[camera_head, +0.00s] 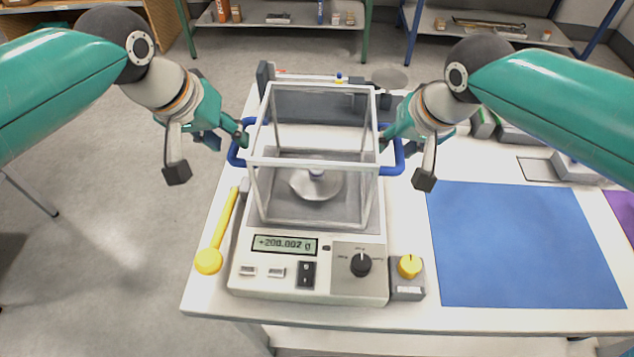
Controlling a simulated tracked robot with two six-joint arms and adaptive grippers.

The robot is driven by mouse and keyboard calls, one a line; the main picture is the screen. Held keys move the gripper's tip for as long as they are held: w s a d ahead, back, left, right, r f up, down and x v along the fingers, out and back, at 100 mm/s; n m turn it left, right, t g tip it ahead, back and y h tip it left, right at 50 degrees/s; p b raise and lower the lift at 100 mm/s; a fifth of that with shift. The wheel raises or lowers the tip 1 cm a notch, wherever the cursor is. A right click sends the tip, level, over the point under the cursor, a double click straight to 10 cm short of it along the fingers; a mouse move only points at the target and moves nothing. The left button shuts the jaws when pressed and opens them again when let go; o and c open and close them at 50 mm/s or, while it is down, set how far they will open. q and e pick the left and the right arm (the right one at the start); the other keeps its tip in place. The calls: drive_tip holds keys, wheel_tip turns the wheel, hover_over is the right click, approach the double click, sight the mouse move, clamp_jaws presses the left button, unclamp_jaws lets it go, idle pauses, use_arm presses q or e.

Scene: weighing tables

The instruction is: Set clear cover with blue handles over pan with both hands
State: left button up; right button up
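The clear cover (313,165), a box with a white frame, stands around the round metal pan (300,188) of the scale (330,255). Its lower frame appears to rest on the scale top, though a small gap cannot be ruled out. My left gripper (209,155) is open beside the left blue handle (234,157), one fingertip by the handle's upper end. My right gripper (405,160) is open at the right blue handle (398,150), its fingers spread on either side of it.
The scale display (284,245) reads about +200.002 g. A yellow stick with a ball end (208,261) lies left of the scale, and a yellow knob box (408,280) stands right of it. A blue mat (520,245) covers clear table at right. Dark items stand behind the cover.

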drive_tip(key=shift+r, duration=0.1)
use_arm(q)
drive_tip(key=v, duration=0.8)
use_arm(e)
drive_tip(key=v, duration=1.1)
drive_tip(key=shift+s+r, duration=0.25)
drive_tip(key=shift+r, duration=0.05)
use_arm(q)
drive_tip(key=shift+a+r, duration=0.1)
use_arm(e)
drive_tip(key=shift+s+d, duration=0.1)
